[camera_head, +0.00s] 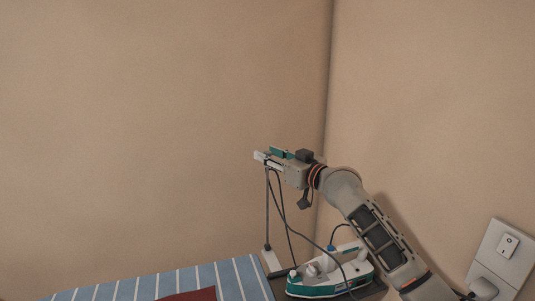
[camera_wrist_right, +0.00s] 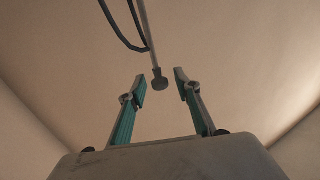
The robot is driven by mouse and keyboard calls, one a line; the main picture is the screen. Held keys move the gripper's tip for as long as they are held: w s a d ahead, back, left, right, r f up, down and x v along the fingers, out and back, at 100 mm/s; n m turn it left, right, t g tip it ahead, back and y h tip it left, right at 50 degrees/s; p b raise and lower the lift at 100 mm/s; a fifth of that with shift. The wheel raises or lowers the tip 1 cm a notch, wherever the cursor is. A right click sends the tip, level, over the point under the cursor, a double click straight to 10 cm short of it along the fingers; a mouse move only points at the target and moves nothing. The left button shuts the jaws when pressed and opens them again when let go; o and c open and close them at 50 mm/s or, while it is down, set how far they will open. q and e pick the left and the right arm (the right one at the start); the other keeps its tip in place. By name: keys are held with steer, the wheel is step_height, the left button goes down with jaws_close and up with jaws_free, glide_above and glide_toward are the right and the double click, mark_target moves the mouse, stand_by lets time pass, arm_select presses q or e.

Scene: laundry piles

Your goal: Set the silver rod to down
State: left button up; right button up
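The silver rod (camera_head: 267,212) stands upright, rising from a white board end low in the head view to my right gripper. In the right wrist view the rod (camera_wrist_right: 147,30) comes down from the top edge and ends in a dark knob, which shows in the gap between the fingertips. My right gripper (camera_head: 262,158) is at the rod's upper end. Its two fingers, also in the right wrist view (camera_wrist_right: 160,80), are apart, with a gap on each side of the knob. Whether the knob is between the fingers or beyond them is unclear. My left gripper is out of view.
A green and white iron (camera_head: 330,279) stands low beside the rod, under my right arm. Dark cords hang around the rod. A blue striped board (camera_head: 185,283) with red cloth (camera_head: 190,296) lies at lower left. A wall socket plate (camera_head: 502,252) is at right. The walls meet in a corner behind.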

steer(key=shift+w+a, duration=0.3)
steer(key=shift+w, duration=0.05)
jaws_close()
